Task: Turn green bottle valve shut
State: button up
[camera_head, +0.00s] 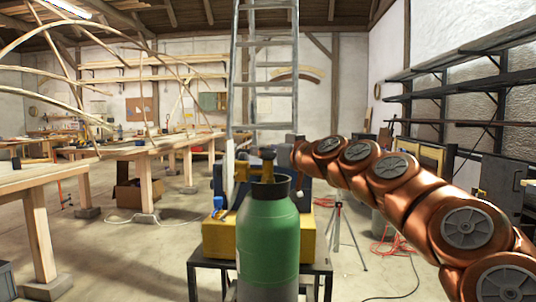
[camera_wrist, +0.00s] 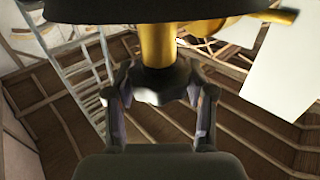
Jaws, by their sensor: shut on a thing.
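The green bottle (camera_head: 268,240) stands upright in the middle foreground of the head view, with a black collar (camera_head: 270,188) around its top. Its brass valve (camera_head: 265,167) rises above the collar. In the wrist view the brass valve stem (camera_wrist: 158,45) comes down from the dark collar (camera_wrist: 85,8) at the top of the picture. My gripper (camera_wrist: 162,92) is shut on the dark grey valve knob (camera_wrist: 165,82), one finger on each side. In the head view my arm reaches in from the right to the valve; the fingers cannot be made out there.
A yellow box (camera_head: 220,240) on a dark stand is behind the bottle. A ladder (camera_head: 265,75) rises behind it. Wooden workbenches (camera_head: 165,150) with bent laths are at left. A tripod (camera_head: 338,235) and red cable (camera_head: 392,240) are on the floor at right, below wall shelves (camera_head: 470,75).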

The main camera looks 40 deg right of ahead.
jog(key=o, duration=1.2)
jog(key=shift+s+d, duration=0.15)
jog(key=shift+s, duration=1.75)
jog(key=shift+s+d, duration=0.1)
jog(key=shift+s, duration=1.75)
jog(key=shift+s, duration=0.1)
